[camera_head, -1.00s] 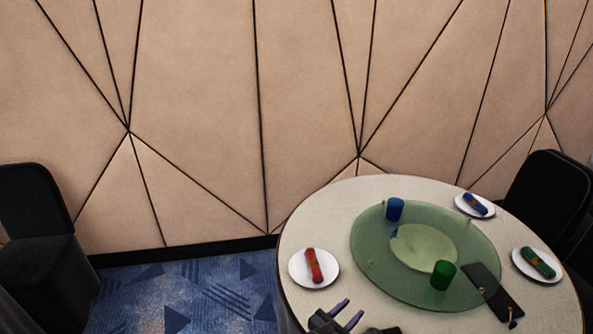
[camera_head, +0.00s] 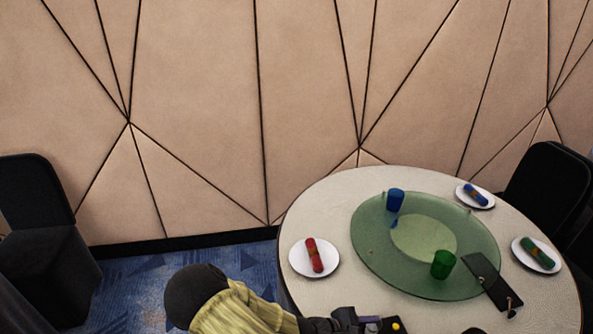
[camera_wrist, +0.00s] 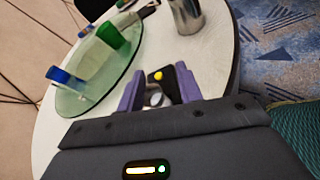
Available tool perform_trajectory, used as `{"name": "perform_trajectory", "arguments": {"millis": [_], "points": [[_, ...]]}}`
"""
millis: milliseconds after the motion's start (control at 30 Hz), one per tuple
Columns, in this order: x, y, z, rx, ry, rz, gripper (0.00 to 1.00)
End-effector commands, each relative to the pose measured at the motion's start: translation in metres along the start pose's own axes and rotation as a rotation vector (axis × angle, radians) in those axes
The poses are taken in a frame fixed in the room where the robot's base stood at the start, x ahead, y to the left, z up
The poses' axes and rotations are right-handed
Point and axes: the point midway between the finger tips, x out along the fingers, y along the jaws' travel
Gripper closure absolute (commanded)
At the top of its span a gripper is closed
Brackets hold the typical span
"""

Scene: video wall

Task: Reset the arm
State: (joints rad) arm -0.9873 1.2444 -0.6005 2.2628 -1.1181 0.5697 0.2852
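My gripper (camera_head: 370,322) is at the bottom of the head view, over the near edge of the round table (camera_head: 335,215). In the wrist view, its two purple fingers (camera_wrist: 160,88) stand apart, so it is open. A small black object with a yellow dot (camera_wrist: 158,75) and a silvery round part show beyond and between the fingers. They do not look gripped. The black object also shows beside the gripper in the head view (camera_head: 396,326). My yellow-sleeved arm reaches in from the lower left.
A green glass turntable (camera_head: 370,265) bears a blue cup (camera_head: 396,200) and a green cup (camera_head: 443,264). Plates with red (camera_head: 314,255), blue (camera_head: 476,195) and green (camera_head: 537,252) rolls stand around it. A metal cup (camera_wrist: 186,14) stands ahead. Black chairs flank the table.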

Motion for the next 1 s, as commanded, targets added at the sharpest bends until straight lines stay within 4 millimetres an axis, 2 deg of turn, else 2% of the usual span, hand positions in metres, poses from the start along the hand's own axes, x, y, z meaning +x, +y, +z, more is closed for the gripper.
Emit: {"name": "perform_trajectory", "arguments": {"millis": [200, 400, 667, 1000], "points": [[-0.011, -0.028, 0.007, 0.221, 0.156, -0.27, 0.64], [-0.029, -0.041, 0.017, 0.428, 0.289, -0.486, 0.64], [-0.055, -0.04, 0.038, 0.714, 0.456, -0.72, 0.64], [-0.086, -0.021, 0.085, 1.105, 0.664, -0.921, 0.64]]}}
